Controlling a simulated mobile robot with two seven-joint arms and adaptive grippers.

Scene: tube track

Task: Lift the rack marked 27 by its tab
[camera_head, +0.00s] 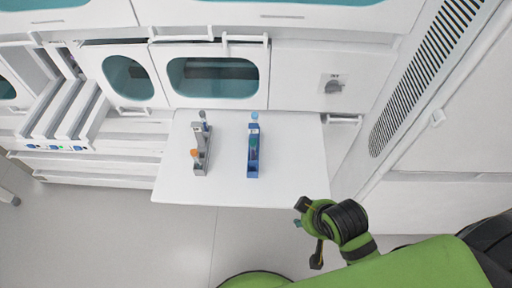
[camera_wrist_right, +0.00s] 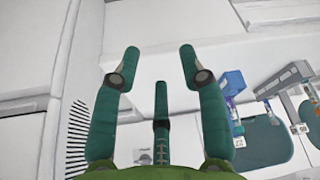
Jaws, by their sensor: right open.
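Two small tube racks stand on the white fold-out shelf (camera_head: 295,150). The grey rack (camera_head: 202,162) is on the left in the head view, with an orange-capped tube at its front. The blue rack (camera_head: 252,165) is on the right, with light-blue and green caps. I cannot read the number 27 on either rack. In the right wrist view the blue rack (camera_wrist_right: 231,84) and grey rack (camera_wrist_right: 284,76) are at the right. My right gripper (camera_head: 304,232) is open and empty, in front of the shelf's front-right corner; its spread fingers (camera_wrist_right: 160,62) hold nothing. My left gripper is out of view.
White cabinets with teal windows (camera_head: 212,77) stand behind the shelf. A bank of trays (camera_head: 75,115) is at left and a vented panel (camera_head: 425,75) at right. The shelf is clear around and between the racks.

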